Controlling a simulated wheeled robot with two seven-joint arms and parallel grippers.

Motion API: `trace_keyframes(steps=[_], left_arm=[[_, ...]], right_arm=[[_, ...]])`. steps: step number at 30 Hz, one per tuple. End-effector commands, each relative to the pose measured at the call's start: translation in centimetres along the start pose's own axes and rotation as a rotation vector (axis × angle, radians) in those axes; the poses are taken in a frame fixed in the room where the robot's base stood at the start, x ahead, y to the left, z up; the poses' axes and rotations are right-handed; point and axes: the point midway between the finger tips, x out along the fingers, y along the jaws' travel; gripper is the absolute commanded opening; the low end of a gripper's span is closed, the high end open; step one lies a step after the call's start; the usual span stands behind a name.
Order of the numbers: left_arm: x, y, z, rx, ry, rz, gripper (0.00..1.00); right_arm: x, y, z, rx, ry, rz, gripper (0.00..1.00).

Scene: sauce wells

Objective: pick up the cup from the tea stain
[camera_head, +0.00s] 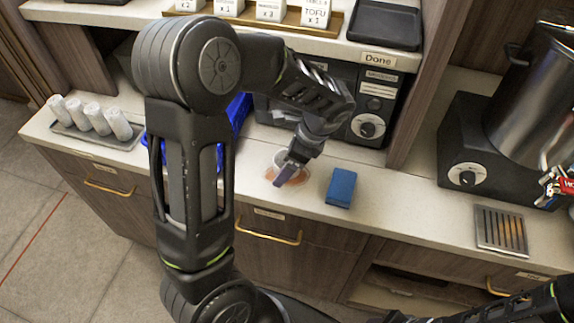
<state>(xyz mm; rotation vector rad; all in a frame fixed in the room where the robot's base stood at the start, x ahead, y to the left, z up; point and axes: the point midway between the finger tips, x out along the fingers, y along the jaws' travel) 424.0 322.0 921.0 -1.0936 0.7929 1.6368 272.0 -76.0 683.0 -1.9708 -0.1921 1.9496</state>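A pale cup (281,157) stands on the counter, mostly hidden behind my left gripper. A brownish-orange tea stain (299,178) shows on the counter around the cup's base. My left gripper (285,172) points down at the cup, with its fingers over or beside it. I cannot tell whether the fingers touch the cup or how far apart they are.
A blue sponge-like block (341,187) lies right of the stain. A blue bin (238,112) stands behind my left arm. A tray of rolled white towels (70,128) is at left. A metal urn (535,85) and a slatted drip tray (487,232) are at right.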

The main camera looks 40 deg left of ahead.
Motion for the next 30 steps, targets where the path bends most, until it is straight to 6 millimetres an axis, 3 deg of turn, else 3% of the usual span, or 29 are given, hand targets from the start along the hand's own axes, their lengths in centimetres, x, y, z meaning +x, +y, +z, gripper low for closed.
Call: trace_keyframes(steps=[5, 30], left_arm=[[-0.02, -0.01, 0.01, 0.000, 0.000, 0.000, 0.86], [-0.03, -0.01, 0.01, 0.000, 0.000, 0.000, 0.18]], right_arm=[[-0.01, -0.01, 0.00, 0.000, 0.000, 0.000, 0.36], [-0.01, -0.01, -0.01, 0.000, 0.000, 0.000, 0.36]])
